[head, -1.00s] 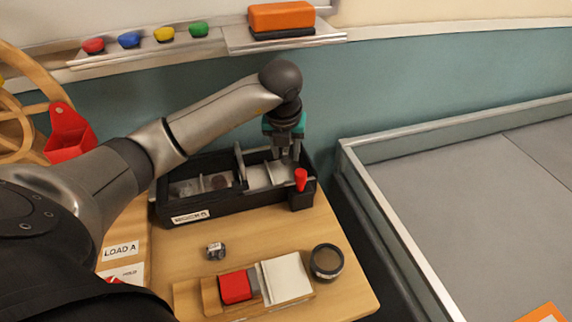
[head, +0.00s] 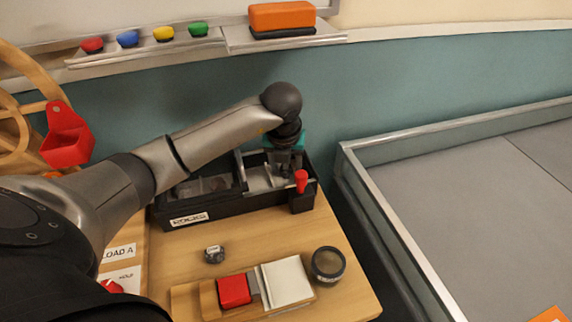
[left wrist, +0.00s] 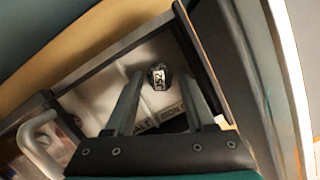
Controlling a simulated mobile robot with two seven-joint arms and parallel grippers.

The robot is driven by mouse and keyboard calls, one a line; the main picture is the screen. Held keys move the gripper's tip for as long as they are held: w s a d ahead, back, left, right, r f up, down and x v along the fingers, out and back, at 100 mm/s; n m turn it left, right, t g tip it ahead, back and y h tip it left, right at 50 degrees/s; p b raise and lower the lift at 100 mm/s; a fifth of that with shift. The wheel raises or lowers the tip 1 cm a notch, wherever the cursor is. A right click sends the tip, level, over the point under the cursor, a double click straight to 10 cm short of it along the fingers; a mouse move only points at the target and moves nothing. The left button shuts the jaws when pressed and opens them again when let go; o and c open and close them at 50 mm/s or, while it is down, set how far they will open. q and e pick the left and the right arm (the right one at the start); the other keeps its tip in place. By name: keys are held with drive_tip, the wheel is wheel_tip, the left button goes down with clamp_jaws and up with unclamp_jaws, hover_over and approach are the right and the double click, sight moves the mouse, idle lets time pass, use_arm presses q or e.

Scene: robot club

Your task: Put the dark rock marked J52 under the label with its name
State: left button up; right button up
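The dark rock marked J52 (left wrist: 158,76) lies in a pale-floored compartment of the black box; its white tag reads "52" in the left wrist view. My left gripper (left wrist: 160,80) is open, with one finger on each side of the rock and a gap showing to each. In the head view, this gripper (head: 284,165) reaches down into the right part of the black box (head: 225,208). Partly hidden printed labels (left wrist: 165,118) show between the fingers, one ending in "ALT". My right gripper is not in view.
A small dark rock with a white tag (head: 214,254) lies on the wooden table (head: 250,232). Near it are a red block (head: 234,290), a white pad (head: 287,280) and a round lens (head: 328,263). A red knob (head: 301,181) stands at the box's right front corner.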

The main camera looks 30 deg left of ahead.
use_arm(q)
drive_tip(key=shift+r, duration=0.1)
drive_tip(key=shift+r, duration=0.35)
drive_tip(key=p+v, duration=0.2)
drive_tip(key=v, duration=0.4)
drive_tip(key=shift+s+r, duration=0.2)
drive_tip(key=shift+r, duration=0.2)
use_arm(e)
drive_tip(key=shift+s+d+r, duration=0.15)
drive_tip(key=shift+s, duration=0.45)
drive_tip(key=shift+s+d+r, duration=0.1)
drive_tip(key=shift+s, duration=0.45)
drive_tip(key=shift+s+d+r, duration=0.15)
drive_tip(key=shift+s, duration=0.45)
use_arm(q)
drive_tip(key=shift+d+p, duration=0.15)
drive_tip(key=shift+p, duration=0.15)
